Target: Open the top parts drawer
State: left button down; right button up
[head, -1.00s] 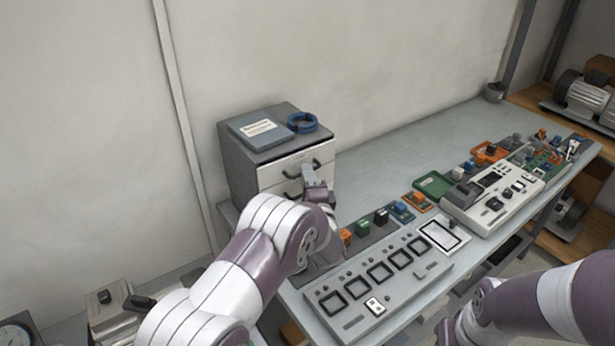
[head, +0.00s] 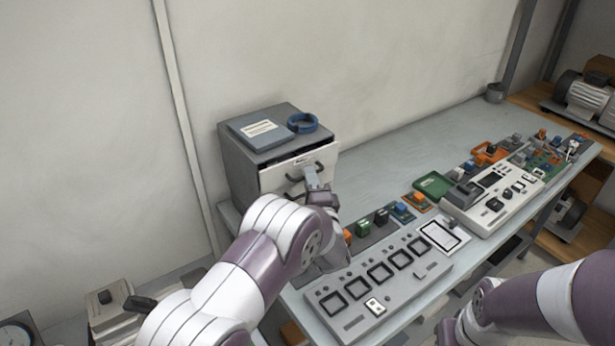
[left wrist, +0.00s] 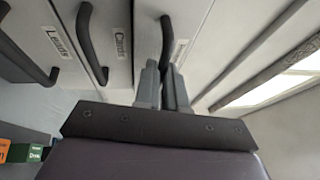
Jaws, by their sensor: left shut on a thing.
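The grey parts cabinet (head: 237,172) stands at the back left of the bench. Its top drawer (head: 285,176) has a white front with a dark handle and stands a little out from the cabinet. My left gripper (head: 312,178) is shut on that handle. In the left wrist view, the two grey fingers (left wrist: 160,88) close around the dark top handle (left wrist: 168,45), and the drawer front (left wrist: 152,22) shows behind it. Lower drawers labelled Cables (left wrist: 112,25) and Leads (left wrist: 60,40) look closed. My right arm shows at the lower right, but its gripper is out of view.
A grey binder (head: 250,128) and a blue ring (head: 302,122) lie on the cabinet. A panel with square frames (head: 375,280), small coloured parts and a green tray (head: 433,184) occupy the bench right of my left arm.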

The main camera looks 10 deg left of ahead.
pick_arm(q)
jog(key=s+d+p, duration=0.1)
jog(key=s+d, duration=0.7)
jog(key=shift+s+d+p, duration=0.2)
jog(key=shift+p, duration=0.1)
jog(key=c, duration=1.2)
grip_release()
jog(key=b+v, duration=0.3)
jog(key=v, duration=0.9)
jog(key=shift+s, duration=0.25)
jog(key=shift+d+f, duration=0.1)
jog(key=shift+d, duration=0.05)
